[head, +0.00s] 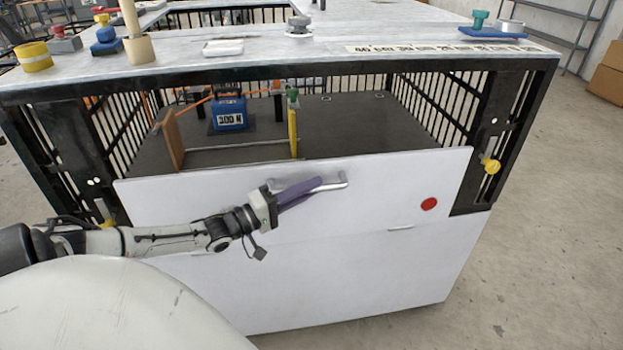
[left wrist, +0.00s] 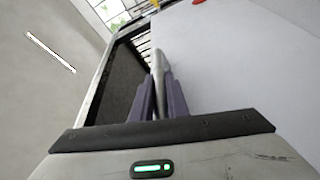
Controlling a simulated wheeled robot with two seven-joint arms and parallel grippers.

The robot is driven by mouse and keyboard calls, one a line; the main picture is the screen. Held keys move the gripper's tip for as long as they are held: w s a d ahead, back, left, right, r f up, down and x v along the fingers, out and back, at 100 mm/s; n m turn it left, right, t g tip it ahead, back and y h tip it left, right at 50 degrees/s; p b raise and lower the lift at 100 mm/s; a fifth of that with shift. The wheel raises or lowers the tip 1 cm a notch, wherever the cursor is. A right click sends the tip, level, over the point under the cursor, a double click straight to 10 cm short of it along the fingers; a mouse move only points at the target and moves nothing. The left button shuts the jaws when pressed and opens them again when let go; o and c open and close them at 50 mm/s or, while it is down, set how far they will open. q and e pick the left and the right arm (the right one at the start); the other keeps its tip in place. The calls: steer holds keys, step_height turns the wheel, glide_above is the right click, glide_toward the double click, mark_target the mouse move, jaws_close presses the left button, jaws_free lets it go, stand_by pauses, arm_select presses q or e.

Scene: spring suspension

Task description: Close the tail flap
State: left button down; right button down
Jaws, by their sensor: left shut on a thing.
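The tail flap (head: 390,198) is a white panel with a red dot on the front of the bench frame. It stands nearly upright above a lower white panel, and the dark bay behind it shows over its top edge. A silver bar handle (head: 335,183) sits on its face near the top. My left gripper (head: 300,190) has its purple fingers shut on the handle's left part. In the left wrist view the fingers (left wrist: 161,100) close around the pale handle (left wrist: 161,68), with the white flap (left wrist: 235,75) on the right. My right gripper is not in view.
Yellow knobs sit on the right post (head: 490,166) and left post (head: 106,213). Inside the bay are a blue block marked 300 N (head: 229,113), a brown plate (head: 174,140) and a yellow upright (head: 293,130). The marble top (head: 270,48) overhangs the bay.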

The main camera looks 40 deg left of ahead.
arm_select(q)
steer(key=shift+w+a+r, duration=0.2)
steer(key=shift+a+r, duration=0.05)
steer(key=shift+r, duration=0.15)
steer(key=c, duration=1.8)
jaws_free()
steer(key=shift+f, duration=0.1)
steer(key=shift+o, duration=0.4)
steer(key=shift+f, duration=0.1)
steer(key=shift+s+f, duration=0.1)
steer(key=p+v, duration=0.1)
steer(key=v, duration=0.9)
steer(key=shift+s, duration=0.1)
